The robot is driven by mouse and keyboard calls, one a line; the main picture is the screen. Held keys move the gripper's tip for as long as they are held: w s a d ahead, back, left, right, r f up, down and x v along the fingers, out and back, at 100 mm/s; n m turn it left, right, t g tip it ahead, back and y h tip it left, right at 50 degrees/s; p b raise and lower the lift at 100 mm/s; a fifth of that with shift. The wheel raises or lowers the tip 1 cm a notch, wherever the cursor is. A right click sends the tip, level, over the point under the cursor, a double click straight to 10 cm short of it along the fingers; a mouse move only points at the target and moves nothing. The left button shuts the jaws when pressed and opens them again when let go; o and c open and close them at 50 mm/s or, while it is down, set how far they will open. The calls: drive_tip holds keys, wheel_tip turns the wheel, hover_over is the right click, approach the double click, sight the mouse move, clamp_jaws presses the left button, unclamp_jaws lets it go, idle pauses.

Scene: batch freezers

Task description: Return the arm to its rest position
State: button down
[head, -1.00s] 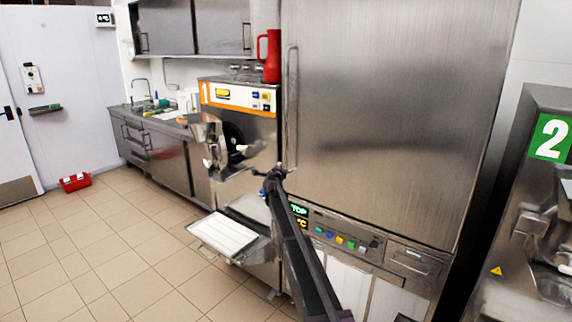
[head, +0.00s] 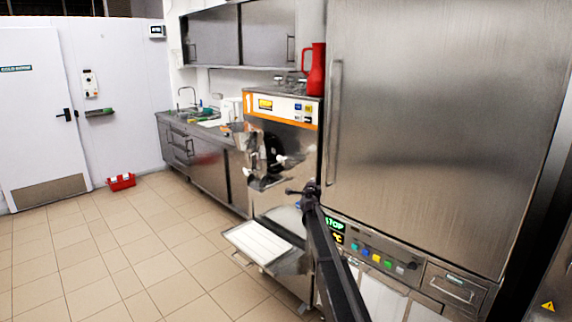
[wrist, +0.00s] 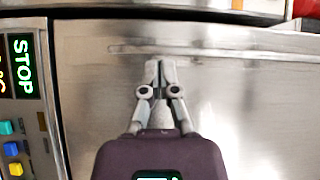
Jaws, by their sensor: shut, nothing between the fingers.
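My arm (head: 335,255) reaches up from the bottom of the head view, in front of the large steel cabinet. My gripper (head: 290,191) is at its end, small and dark, beside the batch freezer marked 1 (head: 284,112). In the wrist view my gripper (wrist: 157,64) has its fingertips together with nothing between them. Behind them is the brushed steel door (wrist: 245,90). Whether the fingertips touch the door cannot be told.
The steel cabinet (head: 440,120) with its STOP display (head: 335,225) and buttons stands close on the right. A white tray (head: 257,242) juts out low from freezer 1. A red jug (head: 313,70) stands on top. A red crate (head: 121,182) lies on the floor. Open tiled floor (head: 110,250) is at left.

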drive_tip(key=s+a+f+n+g+y, duration=0.25)
drive_tip(key=s+n, duration=0.25)
drive_tip(key=s, duration=0.4)
drive_tip(key=s+a+f+n+g+y, duration=0.25)
drive_tip(key=s+f+n+y, duration=0.2)
drive_tip(key=s, duration=0.35)
drive_tip(key=s+a+f+n+g+y, duration=0.25)
drive_tip(key=s+n, duration=0.35)
drive_tip(key=s, duration=0.3)
drive_tip(key=s+d+f+n+g+h, duration=0.1)
drive_tip(key=s+d+f+g+h, duration=0.1)
drive_tip(key=s, duration=0.9)
drive_tip(key=s+d+f+n+g+h, duration=0.1)
drive_tip(key=s+d+f+g, duration=0.3)
drive_tip(key=s, duration=0.8)
drive_tip(key=s+d+f+n+g+h, duration=0.1)
drive_tip(key=s+d+f+g+h, duration=0.2)
drive_tip(key=s, duration=0.8)
drive_tip(key=shift+s+d+f+g, duration=0.3)
drive_tip(key=shift+s+d+g, duration=0.1)
drive_tip(key=shift+d+g, duration=0.4)
drive_tip(key=shift+a, duration=0.15)
